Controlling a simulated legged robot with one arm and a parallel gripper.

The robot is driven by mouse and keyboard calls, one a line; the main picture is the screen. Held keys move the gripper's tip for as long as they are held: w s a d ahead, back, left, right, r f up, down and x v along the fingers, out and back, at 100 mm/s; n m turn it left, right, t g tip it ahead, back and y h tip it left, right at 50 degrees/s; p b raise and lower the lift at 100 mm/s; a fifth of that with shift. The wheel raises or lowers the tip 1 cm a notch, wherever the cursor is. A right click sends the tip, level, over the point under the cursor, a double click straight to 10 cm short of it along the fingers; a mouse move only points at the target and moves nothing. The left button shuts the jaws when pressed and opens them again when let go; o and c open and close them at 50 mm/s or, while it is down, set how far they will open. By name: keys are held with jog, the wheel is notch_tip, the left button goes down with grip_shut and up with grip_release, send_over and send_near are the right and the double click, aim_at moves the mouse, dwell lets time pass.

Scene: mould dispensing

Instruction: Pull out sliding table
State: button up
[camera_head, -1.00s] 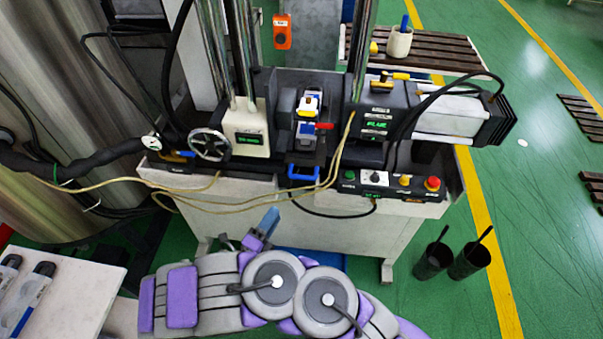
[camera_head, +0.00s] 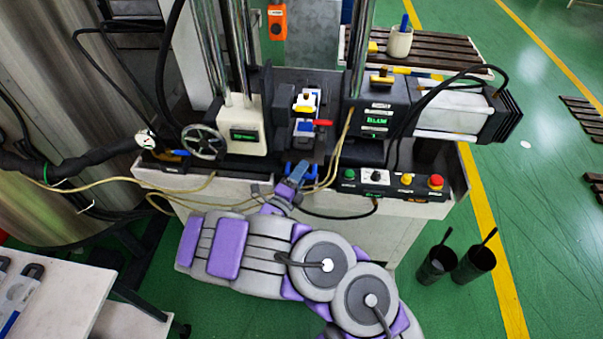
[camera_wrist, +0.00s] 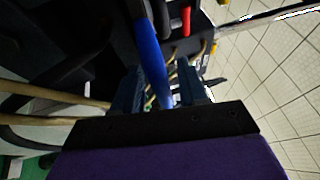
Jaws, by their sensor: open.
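The dark sliding table (camera_head: 306,150) sits in the middle of the machine, between a beige block and a dark motor unit. It carries a white and blue mould (camera_head: 307,101) with a yellow part and a red lever. Its blue handle (camera_wrist: 150,52) runs between the two fingers of my gripper (camera_wrist: 160,84) in the wrist view. In the head view my gripper (camera_head: 297,172) is at the handle on the machine's front edge and partly hides it. The fingers are open, one on each side of the handle, with a gap visible on the right.
A control panel (camera_head: 392,186) with a red button is right of the handle. Loose yellowish cables (camera_head: 190,196) hang across the machine front near my arm. A handwheel (camera_head: 204,143) is at left. Two black cups (camera_head: 437,264) stand on the floor at right.

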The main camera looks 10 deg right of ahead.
jog(key=shift+w+d, duration=0.3)
jog(key=shift+w, duration=0.05)
jog(key=shift+a, duration=0.1)
jog(key=shift+c, duration=0.6)
jog(key=shift+r, duration=0.1)
grip_shut()
